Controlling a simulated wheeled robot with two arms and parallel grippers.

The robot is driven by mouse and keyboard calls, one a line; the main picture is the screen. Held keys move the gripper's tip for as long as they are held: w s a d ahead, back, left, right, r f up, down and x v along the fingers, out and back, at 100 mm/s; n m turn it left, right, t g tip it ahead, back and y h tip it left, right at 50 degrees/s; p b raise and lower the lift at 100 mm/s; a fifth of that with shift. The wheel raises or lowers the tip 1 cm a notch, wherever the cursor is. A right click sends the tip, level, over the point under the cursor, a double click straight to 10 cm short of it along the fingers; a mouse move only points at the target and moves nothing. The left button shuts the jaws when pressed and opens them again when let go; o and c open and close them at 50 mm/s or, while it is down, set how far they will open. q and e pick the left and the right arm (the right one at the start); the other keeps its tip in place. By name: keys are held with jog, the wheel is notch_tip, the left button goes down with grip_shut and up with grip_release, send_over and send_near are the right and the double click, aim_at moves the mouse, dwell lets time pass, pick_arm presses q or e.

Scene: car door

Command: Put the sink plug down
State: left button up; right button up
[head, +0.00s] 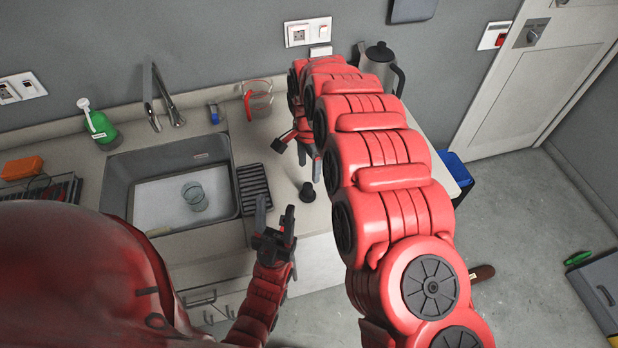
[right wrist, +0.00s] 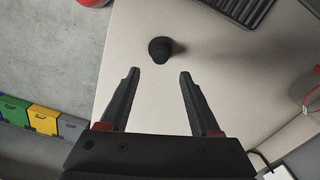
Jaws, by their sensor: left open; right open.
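The sink plug (head: 307,192) is a small black knobbed piece standing on the pale counter, right of the sink. In the right wrist view the plug (right wrist: 160,50) is just beyond my fingertips, centred between them and apart from both. My right gripper (right wrist: 159,75) is open and empty; in the head view it is partly hidden by my right arm. My left gripper (head: 275,213) is open and empty by the counter's front edge. The sink (head: 170,157) holds a clear glass (head: 194,196) and what looks like water.
A black ribbed rack (head: 255,187) lies between sink and plug. A glass jug (head: 258,99), a kettle (head: 380,65) and a green bottle (head: 98,124) stand at the back. The counter around the plug is clear.

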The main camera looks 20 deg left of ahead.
notch_tip(320, 180, up, 3)
jog(key=shift+p, duration=0.9)
